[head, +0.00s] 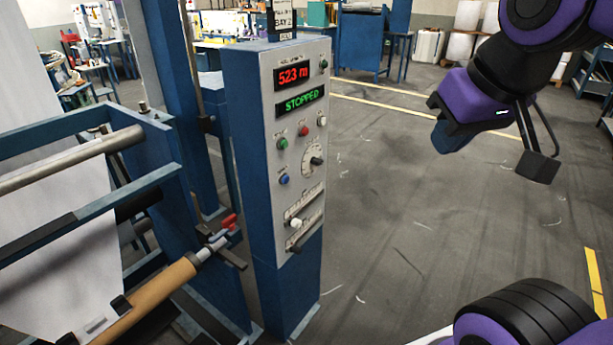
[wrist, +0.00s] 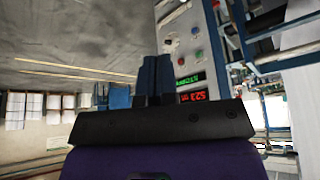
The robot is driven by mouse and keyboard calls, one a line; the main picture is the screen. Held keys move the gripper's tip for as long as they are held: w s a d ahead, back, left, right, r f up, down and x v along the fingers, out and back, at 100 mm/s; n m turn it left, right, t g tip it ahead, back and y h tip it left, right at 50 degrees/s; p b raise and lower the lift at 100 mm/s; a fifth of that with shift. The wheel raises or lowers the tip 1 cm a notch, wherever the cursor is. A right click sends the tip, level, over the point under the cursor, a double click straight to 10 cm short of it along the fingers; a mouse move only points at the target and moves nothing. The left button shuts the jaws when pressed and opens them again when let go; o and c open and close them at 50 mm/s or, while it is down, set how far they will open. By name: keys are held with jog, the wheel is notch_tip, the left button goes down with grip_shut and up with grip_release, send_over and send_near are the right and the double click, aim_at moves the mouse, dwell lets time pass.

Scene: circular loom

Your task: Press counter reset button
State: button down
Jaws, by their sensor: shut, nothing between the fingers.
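The blue control cabinet with a pale panel (head: 293,200) stands at centre in the head view. Its red counter display (head: 292,76) reads 523 m and a green display (head: 300,101) reads STOPPED. A small dark green button (head: 324,66) sits right of the counter; its label is too small to read. Below are green (head: 282,143), red (head: 304,131), white (head: 322,121) and blue (head: 284,179) buttons and a dial (head: 316,160). My gripper (head: 447,146) is shut and empty, right of the panel and apart from it. Its fingers (wrist: 154,72) show beside the upside-down panel in the wrist view.
The loom frame with rollers (head: 70,160) and white fabric stands left of the cabinet. A red-tipped lever (head: 229,221) sticks out beside the cabinet's lower part. The grey floor (head: 400,210) between panel and arm is clear. Blue tables and white rolls stand at the back.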

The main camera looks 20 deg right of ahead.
aim_at(286, 179)
jog(key=w+d+f+n+t, duration=0.1)
jog(key=w+f+n, duration=0.4)
jog(key=w, duration=0.7)
jog(key=w+d+f+n+t, duration=0.1)
jog(key=w+f+n, duration=0.35)
jog(key=w, duration=0.75)
jog(key=w+a+f+n+y, duration=0.1)
jog(key=w+f+n, duration=0.1)
jog(key=f, duration=0.5)
jog(key=w+a+f+n+y, duration=0.1)
jog(key=w+a+f+n, duration=0.1)
jog(key=f, duration=0.6)
jog(key=w+a+f+n+t+y, duration=0.1)
jog(key=w+a+f+n, duration=0.1)
jog(key=w+f, duration=0.3)
notch_tip(286, 179, down, 3)
jog(key=shift+f+n+y, duration=0.15)
jog(key=shift+n+y, duration=0.15)
jog(key=shift+n, duration=0.55)
jog(key=shift+a, duration=0.2)
jog(key=w+a, duration=0.5)
jog(key=w, duration=0.2)
jog(key=shift+w, duration=0.1)
